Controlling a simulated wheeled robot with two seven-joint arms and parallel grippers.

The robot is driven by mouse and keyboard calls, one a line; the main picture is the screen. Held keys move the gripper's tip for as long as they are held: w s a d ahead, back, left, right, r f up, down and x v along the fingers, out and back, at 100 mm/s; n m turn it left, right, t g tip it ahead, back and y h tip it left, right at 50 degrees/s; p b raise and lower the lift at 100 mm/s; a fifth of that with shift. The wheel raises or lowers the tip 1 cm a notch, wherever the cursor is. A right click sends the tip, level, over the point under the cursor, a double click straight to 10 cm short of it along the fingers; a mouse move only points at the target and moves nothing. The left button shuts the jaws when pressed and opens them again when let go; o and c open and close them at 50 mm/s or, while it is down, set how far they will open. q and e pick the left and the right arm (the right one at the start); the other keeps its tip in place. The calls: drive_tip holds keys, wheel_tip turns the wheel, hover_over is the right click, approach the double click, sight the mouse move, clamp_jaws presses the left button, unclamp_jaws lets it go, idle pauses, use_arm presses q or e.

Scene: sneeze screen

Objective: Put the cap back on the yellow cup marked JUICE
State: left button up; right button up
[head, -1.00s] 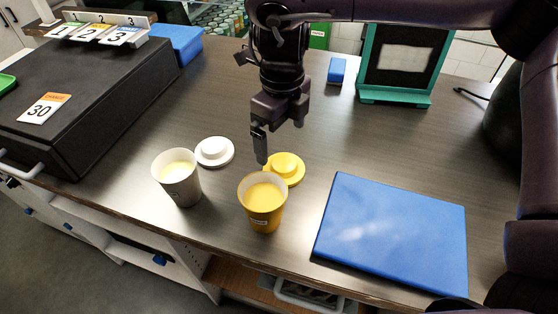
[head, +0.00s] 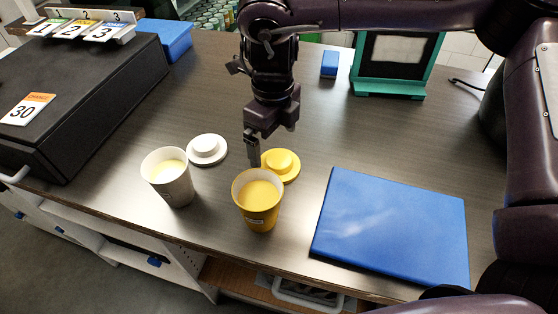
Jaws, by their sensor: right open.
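The yellow cup (head: 257,216) stands upright and uncapped near the table's front edge, with yellow-orange liquid in it. The small label on its front is too small to read. The yellow cap (head: 283,165), a disc with a raised knob, lies flat on the table just behind the cup. My right gripper (head: 252,150) points down just left of and behind the yellow cap. It is open and empty; its fingers overlap each other in this view, and I cannot tell whether they touch the cap. My left gripper is out of view.
A white cup (head: 168,180) with pale liquid stands left of the yellow cup, and a white cap (head: 207,149) lies behind it. A blue board (head: 392,228) lies to the right. A black box (head: 80,90) fills the left side. A teal-framed stand (head: 398,62) and blue block (head: 329,63) stand behind.

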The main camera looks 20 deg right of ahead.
sight(277, 157)
drive_tip(key=f, duration=0.3)
drive_tip(key=f+p, duration=0.1)
drive_tip(key=shift+s+d+f, duration=0.2)
drive_tip(key=shift+s+d, duration=0.05)
drive_tip(key=shift+f, duration=0.45)
drive_tip(key=c, duration=0.8)
drive_tip(key=shift+r, duration=0.1)
